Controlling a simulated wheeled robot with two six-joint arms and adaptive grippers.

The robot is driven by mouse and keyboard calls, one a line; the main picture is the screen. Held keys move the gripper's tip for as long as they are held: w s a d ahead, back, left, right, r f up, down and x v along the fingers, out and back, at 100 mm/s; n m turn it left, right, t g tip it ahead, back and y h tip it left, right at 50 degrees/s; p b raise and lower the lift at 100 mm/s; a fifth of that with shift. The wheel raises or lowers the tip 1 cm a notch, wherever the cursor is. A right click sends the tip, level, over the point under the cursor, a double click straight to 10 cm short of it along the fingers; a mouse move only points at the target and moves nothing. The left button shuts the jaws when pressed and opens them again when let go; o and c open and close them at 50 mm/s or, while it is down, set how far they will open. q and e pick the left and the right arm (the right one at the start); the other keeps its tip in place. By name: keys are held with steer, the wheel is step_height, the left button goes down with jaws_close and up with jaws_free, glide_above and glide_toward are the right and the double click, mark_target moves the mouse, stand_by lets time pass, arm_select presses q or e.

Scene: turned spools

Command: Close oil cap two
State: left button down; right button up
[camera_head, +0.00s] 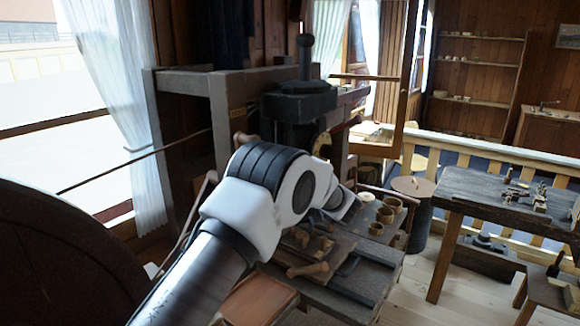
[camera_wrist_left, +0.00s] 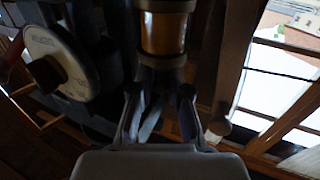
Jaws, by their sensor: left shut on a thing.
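In the left wrist view an amber glass oil cup (camera_wrist_left: 163,34) stands at top centre, between dark metal parts. In the head view my left arm reaches toward the machine, and the arm hides the gripper and the cap. My right gripper is not in view.
A dark machine head (camera_head: 300,100) on a wooden frame stands behind my arm. A round white plate (camera_wrist_left: 62,62) with a dark hub is left in the wrist view. A bench with wooden cups (camera_head: 376,229) and tools lies right of my arm. A dark workbench (camera_head: 500,203) stands farther right.

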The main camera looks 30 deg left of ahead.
arm_select(q)
steer(key=shift+w+r+n+g+y+p, duration=0.15)
steer(key=shift+n+g+y, duration=0.1)
steer(key=shift+n+g, duration=0.2)
steer(key=shift+w+r+n+g+y+p, duration=0.15)
steer(key=shift+n+g+y, duration=0.15)
steer(key=shift+g, duration=0.25)
steer(key=shift+f+n, duration=0.1)
steer(key=shift+n, duration=0.15)
steer(key=c, duration=1.1)
jaws_free()
steer(key=shift+f, duration=0.1)
steer(key=shift+d, duration=0.1)
steer(key=v, duration=1.1)
steer(key=shift+s+d, duration=0.1)
steer(key=shift+d, duration=0.3)
